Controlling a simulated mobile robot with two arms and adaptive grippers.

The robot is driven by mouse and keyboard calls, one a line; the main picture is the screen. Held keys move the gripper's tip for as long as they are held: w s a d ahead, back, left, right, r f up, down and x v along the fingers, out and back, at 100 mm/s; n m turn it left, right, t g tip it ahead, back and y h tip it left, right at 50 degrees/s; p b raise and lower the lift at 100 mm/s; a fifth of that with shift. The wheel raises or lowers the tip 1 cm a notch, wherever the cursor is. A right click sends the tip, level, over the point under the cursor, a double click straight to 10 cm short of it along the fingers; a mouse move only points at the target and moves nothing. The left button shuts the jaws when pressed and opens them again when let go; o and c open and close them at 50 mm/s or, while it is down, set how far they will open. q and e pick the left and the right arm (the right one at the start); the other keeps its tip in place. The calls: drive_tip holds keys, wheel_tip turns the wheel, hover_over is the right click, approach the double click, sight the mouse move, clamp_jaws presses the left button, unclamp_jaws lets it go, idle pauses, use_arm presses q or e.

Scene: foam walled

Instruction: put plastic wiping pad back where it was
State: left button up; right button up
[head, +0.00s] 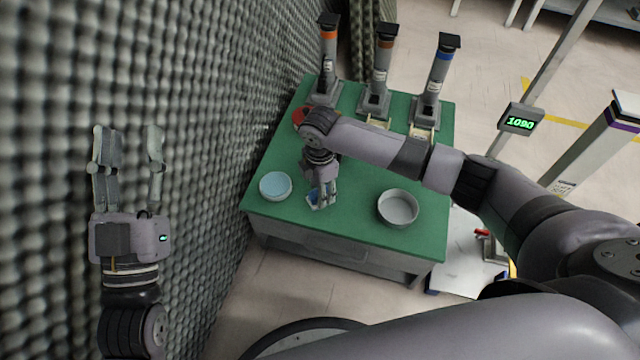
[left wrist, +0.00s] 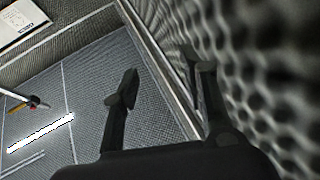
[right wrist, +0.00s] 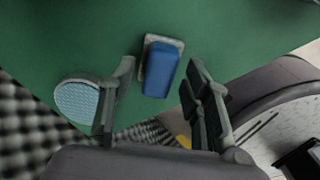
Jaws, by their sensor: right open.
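The plastic wiping pad, a blue block on a pale base (right wrist: 163,70), lies on the green table top in the right wrist view. In the head view only a bit of its blue (head: 313,198) shows, largely hidden by my right gripper (head: 323,194). That gripper points down over the table's front part. In the right wrist view my right gripper (right wrist: 161,82) is open, with the pad just beyond and between its fingertips; contact cannot be told. My left gripper (head: 129,140) is open and empty beside the foam wall, away from the table.
On the green table (head: 350,233), a round light-blue dish (head: 275,186) stands left of the pad and a grey metal bowl (head: 398,207) right. Three banded columns (head: 381,72) line the back, near a red item (head: 299,118). The foam wall (head: 225,130) borders the left side.

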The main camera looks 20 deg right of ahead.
drive_tip(key=shift+r, duration=0.2)
wheel_tip(320, 180, up, 5)
drive_tip(key=shift+r+p, duration=0.1)
drive_tip(key=shift+p, duration=1.05)
wheel_tip(320, 180, up, 6)
drive_tip(key=p, duration=0.2)
drive_tip(key=s+a+m+t+y, duration=0.4)
drive_tip(key=s+a+m+y, duration=0.25)
drive_tip(key=a, duration=0.65)
use_arm(q)
drive_tip(key=s+a+f+g+y, duration=0.1)
drive_tip(key=f+g+y, duration=0.1)
drive_tip(key=f+g, duration=0.3)
drive_tip(key=s+a+f+g+y, duration=0.1)
drive_tip(key=f+g, duration=0.5)
drive_tip(key=f, duration=0.7)
drive_tip(key=shift+a+f+n+g+y, duration=0.2)
drive_tip(key=shift+a+n+g+y, duration=0.1)
drive_tip(key=shift+a+y, duration=0.25)
use_arm(e)
drive_tip(key=s+d+r+m+t+h, duration=0.2)
drive_tip(key=d+r+m+t, duration=0.1)
drive_tip(key=d, duration=0.4)
drive_tip(key=s+d+r+m+t+h, duration=0.2)
drive_tip(key=s+d+r+m+t, duration=0.1)
drive_tip(key=d+m, duration=0.4)
drive_tip(key=shift+s+d+r+m+t, duration=0.15)
drive_tip(key=shift+s+r+m+t, duration=0.1)
drive_tip(key=shift+r+m+t, duration=0.55)
